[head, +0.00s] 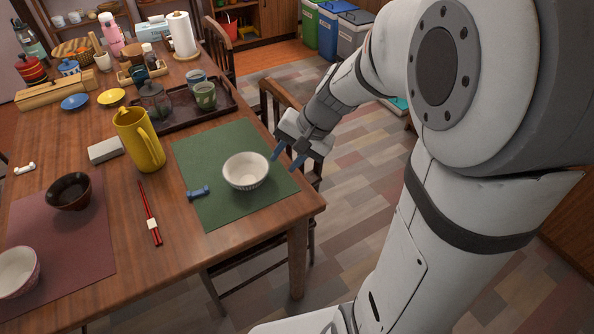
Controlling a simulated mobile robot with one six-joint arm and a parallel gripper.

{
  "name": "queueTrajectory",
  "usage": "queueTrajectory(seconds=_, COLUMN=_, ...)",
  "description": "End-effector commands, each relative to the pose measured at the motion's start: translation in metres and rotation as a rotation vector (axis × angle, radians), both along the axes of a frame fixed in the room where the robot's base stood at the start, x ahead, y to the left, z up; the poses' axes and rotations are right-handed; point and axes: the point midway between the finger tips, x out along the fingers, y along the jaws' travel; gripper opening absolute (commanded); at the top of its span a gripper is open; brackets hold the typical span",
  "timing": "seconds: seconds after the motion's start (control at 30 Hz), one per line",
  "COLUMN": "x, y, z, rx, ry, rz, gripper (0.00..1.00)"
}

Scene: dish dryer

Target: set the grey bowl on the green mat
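A pale grey-white bowl (245,178) with a ribbed outside stands upright on the green mat (213,151), towards the mat's front right part. My gripper (281,164) is just to the right of the bowl, over the mat's right edge. Its two dark blue fingers are spread with a gap between them, and nothing shows in the gap. The nearer fingertips are very close to the bowl's right rim; I cannot tell whether they touch it.
A small blue rest (198,192) lies on the mat left of the bowl. A yellow pitcher (140,140), red chopsticks (149,213) and a dark tray (185,108) with cups stand around the mat. A dark bowl (69,191) is on the maroon mat (60,240). A chair (284,101) stands behind my gripper.

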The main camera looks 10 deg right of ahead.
Motion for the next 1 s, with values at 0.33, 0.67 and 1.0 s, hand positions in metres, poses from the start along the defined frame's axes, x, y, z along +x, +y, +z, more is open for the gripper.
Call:
queueTrajectory(seconds=0.33, x=-0.113, y=-0.033, z=0.015, rx=-0.416, ry=-0.053, rz=0.393, gripper=0.32)
queueTrajectory(seconds=0.67, x=-0.135, y=-0.045, z=0.017, rx=-0.532, ry=-0.063, rz=0.478, gripper=0.32)
queueTrajectory(seconds=1.0, x=-0.134, y=-0.045, z=0.036, rx=-0.531, ry=-0.068, rz=0.475, gripper=0.32)
